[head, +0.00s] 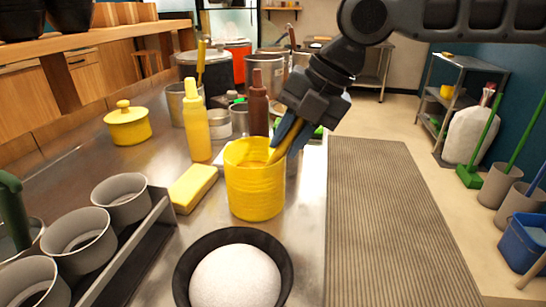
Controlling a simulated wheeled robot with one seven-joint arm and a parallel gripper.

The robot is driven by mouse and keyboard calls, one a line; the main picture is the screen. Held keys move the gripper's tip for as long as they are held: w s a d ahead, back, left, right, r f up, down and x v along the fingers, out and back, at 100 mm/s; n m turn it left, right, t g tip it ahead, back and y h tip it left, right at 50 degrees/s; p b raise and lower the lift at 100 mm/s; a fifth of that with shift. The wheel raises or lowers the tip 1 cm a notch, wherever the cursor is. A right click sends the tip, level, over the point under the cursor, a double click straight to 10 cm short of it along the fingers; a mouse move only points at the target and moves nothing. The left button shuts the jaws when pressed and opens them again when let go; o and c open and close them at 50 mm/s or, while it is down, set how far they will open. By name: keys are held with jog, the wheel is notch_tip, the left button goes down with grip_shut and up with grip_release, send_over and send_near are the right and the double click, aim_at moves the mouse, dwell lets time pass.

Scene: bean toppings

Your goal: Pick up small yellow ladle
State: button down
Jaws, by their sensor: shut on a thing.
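The small yellow ladle (273,157) stands tilted in a yellow ribbed pot (254,190) on the metal counter. Only the upper part of its handle shows; its lower end is hidden inside the pot. My gripper (285,140) is at the pot's right rim, reaching down from the upper right. Its blue-grey fingers are shut on the ladle's handle. The exact contact is partly hidden by the fingers.
A black bowl with a white mound (236,277) stands in front of the pot. A yellow sponge-like block (193,188), a yellow bottle (195,125) and a brown bottle (258,108) are close by. Grey cups (122,198) sit in a rack at left. Floor mat (390,230) lies right.

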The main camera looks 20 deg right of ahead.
jog(key=shift+r, duration=0.1)
notch_tip(320, 180, up, 18)
jog(key=p, duration=0.2)
dwell(0.7)
jog(key=shift+a+p, duration=0.1)
jog(key=shift+p, duration=0.35)
dwell(0.4)
notch_tip(320, 180, down, 13)
jog(key=a+g+h+p, duration=0.1)
jog(key=h+p, duration=0.1)
jog(key=shift+s+g, duration=0.3)
dwell(1.2)
dwell(0.5)
